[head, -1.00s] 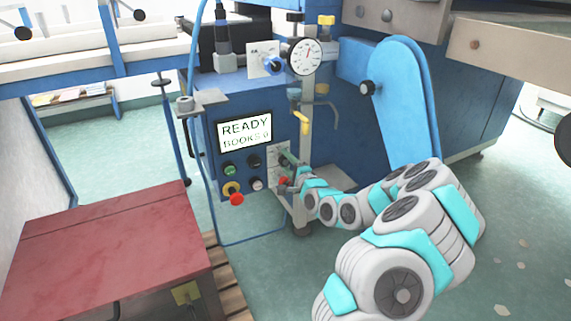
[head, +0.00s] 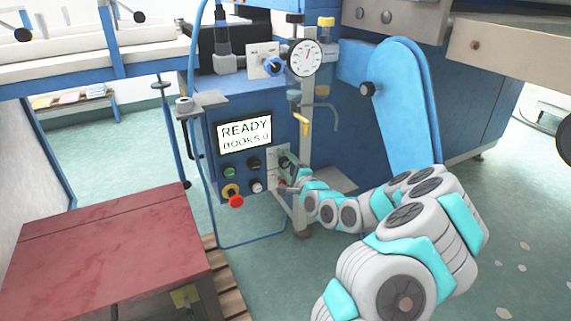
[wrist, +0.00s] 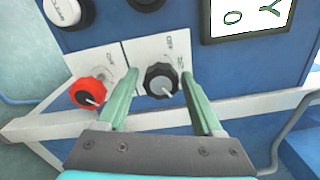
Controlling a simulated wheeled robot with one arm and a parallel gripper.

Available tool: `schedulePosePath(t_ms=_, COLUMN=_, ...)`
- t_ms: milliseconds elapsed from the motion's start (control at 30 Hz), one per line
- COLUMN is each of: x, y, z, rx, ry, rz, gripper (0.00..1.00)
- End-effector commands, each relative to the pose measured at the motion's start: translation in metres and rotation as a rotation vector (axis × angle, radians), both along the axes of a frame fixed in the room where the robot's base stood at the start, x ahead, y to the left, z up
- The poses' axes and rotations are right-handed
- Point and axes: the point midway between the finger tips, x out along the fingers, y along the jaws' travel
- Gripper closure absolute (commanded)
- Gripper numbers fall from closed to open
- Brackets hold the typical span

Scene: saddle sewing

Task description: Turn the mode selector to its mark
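A black knob with a pale pointer (wrist: 160,80) sits on a white plate in the wrist view; I take it to be the mode selector. My gripper (wrist: 159,74) has its two green fingers on either side of this knob, with a visible gap to it, so it is open around the knob. Printing on the plate is too small to read fully, and I cannot make out the mark. A red knob (wrist: 88,92) on a neighbouring plate is just left of the left finger. In the head view my gripper (head: 284,174) is at the panel's right edge and hides most of both knobs.
The blue control panel has a display (head: 245,134) reading READY and BOOKS 0, several buttons, and a red emergency button (head: 236,201). A yellow-handled valve (head: 304,124) and a metal post stand close to my gripper. A red-topped table (head: 105,240) is at front left.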

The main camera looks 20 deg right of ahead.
Motion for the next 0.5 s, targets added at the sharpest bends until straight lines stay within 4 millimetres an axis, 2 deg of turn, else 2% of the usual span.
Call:
schedulePosePath(t_ms=100, x=0.0000, y=0.0001, z=0.0003, rx=-0.001, ry=0.000, rz=0.000, gripper=0.21)
schedulePosePath(t_ms=367, x=-0.0011, y=-0.0002, z=0.0005, rx=-0.001, ry=-0.001, rz=0.000, gripper=0.21)
schedulePosePath(t_ms=500, x=-0.0088, y=-0.0011, z=0.0001, rx=0.001, ry=0.000, rz=-0.001, gripper=0.21)
